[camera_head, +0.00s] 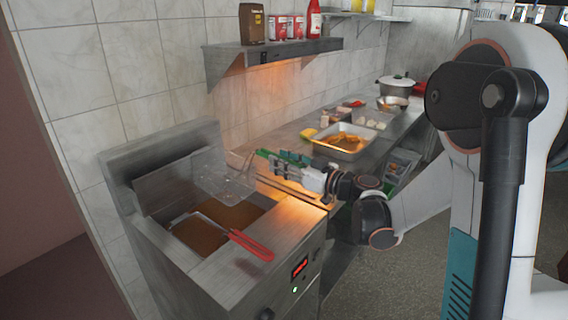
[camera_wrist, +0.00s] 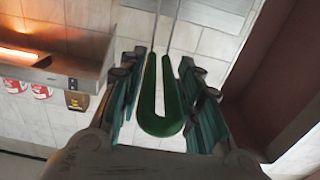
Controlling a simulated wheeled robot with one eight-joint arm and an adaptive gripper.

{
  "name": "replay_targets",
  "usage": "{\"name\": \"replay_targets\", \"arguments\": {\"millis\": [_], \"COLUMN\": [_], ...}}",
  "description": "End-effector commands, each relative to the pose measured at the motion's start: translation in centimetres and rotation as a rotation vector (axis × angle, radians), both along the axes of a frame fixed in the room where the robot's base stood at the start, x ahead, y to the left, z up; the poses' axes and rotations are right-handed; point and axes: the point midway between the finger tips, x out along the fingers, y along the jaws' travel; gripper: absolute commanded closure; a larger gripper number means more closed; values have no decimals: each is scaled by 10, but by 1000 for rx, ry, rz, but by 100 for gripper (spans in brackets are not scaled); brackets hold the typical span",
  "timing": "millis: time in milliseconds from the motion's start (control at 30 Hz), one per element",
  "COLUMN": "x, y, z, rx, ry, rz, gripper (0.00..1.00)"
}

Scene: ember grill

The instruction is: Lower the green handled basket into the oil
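The green handled basket (camera_head: 222,177) is a wire mesh basket over the rear part of the fryer, above the brown oil (camera_head: 236,216). Its green handle (camera_head: 263,154) points right toward my gripper (camera_head: 285,164). In the wrist view the U-shaped green handle (camera_wrist: 160,105) lies between the fingers of my gripper (camera_wrist: 164,72). The fingertips close in on both sides of the handle and appear to grip it. Whether the mesh's lower edge touches the oil is hard to tell.
A second basket with a red handle (camera_head: 251,245) sits in the front vat of the fryer (camera_head: 222,278). A metal tray (camera_head: 342,153) of orange food stands on the counter behind my gripper. A shelf (camera_head: 275,50) with bottles and cans hangs on the wall above.

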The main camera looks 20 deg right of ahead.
Motion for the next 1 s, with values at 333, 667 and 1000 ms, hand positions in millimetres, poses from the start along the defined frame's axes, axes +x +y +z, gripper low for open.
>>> {"name": "replay_targets", "arguments": {"millis": [333, 667, 1000], "x": [0, 0, 0], "y": [0, 0, 0], "z": [0, 16, 40], "rx": [1, 1, 1], "ry": [0, 0, 0], "rz": [0, 0, 0], "gripper": [100, 100, 100]}}
